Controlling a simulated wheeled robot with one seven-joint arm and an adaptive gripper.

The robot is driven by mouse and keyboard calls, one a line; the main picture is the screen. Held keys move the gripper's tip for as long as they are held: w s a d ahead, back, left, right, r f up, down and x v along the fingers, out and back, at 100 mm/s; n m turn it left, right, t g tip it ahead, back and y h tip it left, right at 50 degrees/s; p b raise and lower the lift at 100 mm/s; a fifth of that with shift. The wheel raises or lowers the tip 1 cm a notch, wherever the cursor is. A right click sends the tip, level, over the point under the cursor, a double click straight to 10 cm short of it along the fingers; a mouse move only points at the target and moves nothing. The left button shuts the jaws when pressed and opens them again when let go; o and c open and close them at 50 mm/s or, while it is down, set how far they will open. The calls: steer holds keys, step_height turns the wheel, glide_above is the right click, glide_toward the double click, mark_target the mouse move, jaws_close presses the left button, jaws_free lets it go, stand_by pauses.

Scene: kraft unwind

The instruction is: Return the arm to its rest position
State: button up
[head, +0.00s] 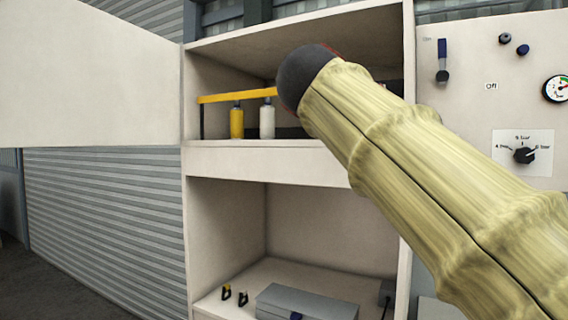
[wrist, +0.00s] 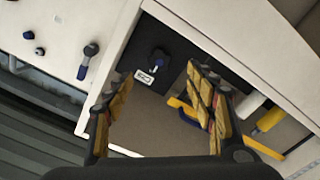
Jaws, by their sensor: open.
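My arm (head: 415,165), in a pale yellow sleeve, reaches from the lower right up to the upper compartment of a cabinet (head: 262,163). Its dark rounded end hides my gripper in the head view. In the wrist view my gripper (wrist: 159,75) is open, its yellow-padded fingers wide apart with nothing held between them. Beyond and between the fingers is a dark panel with a blue-black knob (wrist: 159,60) and a small white label (wrist: 145,76). I cannot tell how far the fingertips are from it.
A yellow rail (head: 228,97), a yellow bottle (head: 237,122) and a white bottle (head: 267,120) are in the upper compartment. The open door (head: 90,80) extends left. A control panel (head: 463,110) with handle and knobs lies right. A grey case (head: 305,302) sits below.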

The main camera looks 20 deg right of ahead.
steer(key=w+a+f+n+y, duration=0.2)
steer(key=w+f, duration=0.1)
steer(key=f, duration=0.5)
steer(key=w+a+f+n+y, duration=0.1)
steer(key=w+a+f+y, duration=0.15)
steer(key=f, duration=0.55)
steer(key=s+a+f+n+g+y, duration=0.1)
steer(key=s+a+f+y, duration=0.15)
steer(key=f, duration=0.55)
steer(key=s+a+f+g+y, duration=0.1)
steer(key=a+f, duration=0.2)
steer(key=f, duration=0.5)
steer(key=s+a+f+g+y+p, duration=0.1)
steer(key=s+a+f+y, duration=0.2)
steer(key=s+f, duration=0.7)
steer(key=s+a+f+g+y+p, duration=0.1)
steer(key=s+a+f, duration=0.7)
steer(key=f, duration=0.8)
steer(key=s+g+y, duration=0.1)
steer(key=s+y, duration=0.1)
steer(key=s, duration=0.1)
steer(key=shift+f, duration=0.25)
steer(key=shift+a, duration=0.1)
steer(key=shift+c, duration=0.5)
steer(key=shift+w, duration=0.1)
steer(key=shift+c, duration=0.6)
